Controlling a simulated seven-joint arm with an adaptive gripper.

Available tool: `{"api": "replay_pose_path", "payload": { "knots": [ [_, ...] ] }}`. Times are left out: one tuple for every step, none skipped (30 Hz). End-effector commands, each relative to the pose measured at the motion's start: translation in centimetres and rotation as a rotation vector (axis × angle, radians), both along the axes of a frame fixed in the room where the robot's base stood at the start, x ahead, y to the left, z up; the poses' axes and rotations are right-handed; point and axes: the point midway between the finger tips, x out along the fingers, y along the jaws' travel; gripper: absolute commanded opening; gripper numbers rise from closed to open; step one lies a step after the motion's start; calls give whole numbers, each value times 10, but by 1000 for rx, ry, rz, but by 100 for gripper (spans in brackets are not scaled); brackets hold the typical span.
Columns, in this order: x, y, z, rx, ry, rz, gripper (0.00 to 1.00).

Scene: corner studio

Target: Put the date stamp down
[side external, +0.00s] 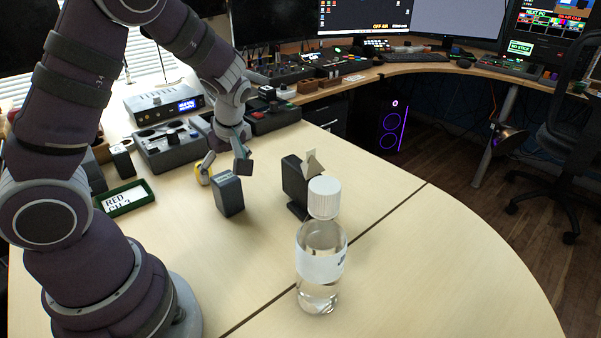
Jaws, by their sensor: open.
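I cannot tell for sure which object is the date stamp. My gripper (225,170) points down low over the table, with its fingers apart. A dark grey block (228,195) stands upright on the table just in front of the fingers in this view. The picture does not show whether they touch it. A small yellow and grey object (203,174) is beside the left finger, partly hidden. A black upright object (295,182) with pale flaps at its top stands to the right of the gripper.
A clear bottle (321,262) with a white cap stands in front. A green-framed sign (124,198) lies at the left, near a small dark block (122,160). Grey control panels (168,146) and a silver device (164,105) sit behind.

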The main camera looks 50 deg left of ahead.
Motion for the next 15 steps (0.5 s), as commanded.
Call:
{"api": "replay_pose_path", "payload": {
  "knots": [
    [2,-6,13,0,-8,-6,76],
    [2,-9,21,0,-8,-4,76],
    [2,-13,30,0,-8,-4,76],
    [2,-15,36,0,-7,-4,76],
    [2,-18,42,0,-7,-5,76],
    [1,-21,49,0,-6,-2,76],
    [1,-22,53,1,-4,-3,76],
    [1,-24,57,2,-4,-3,76],
    [1,-25,61,1,-2,-2,76],
    [0,-26,63,1,-1,-2,76],
    [0,-28,65,-4,-1,-9,76],
    [-1,-31,68,-18,-3,-38,76],
    [-2,-35,71,-35,-5,-77,76],
    [-3,-40,74,-58,-8,-134,76],
    [-6,-50,80,-93,-15,-242,76]
  ]
}}
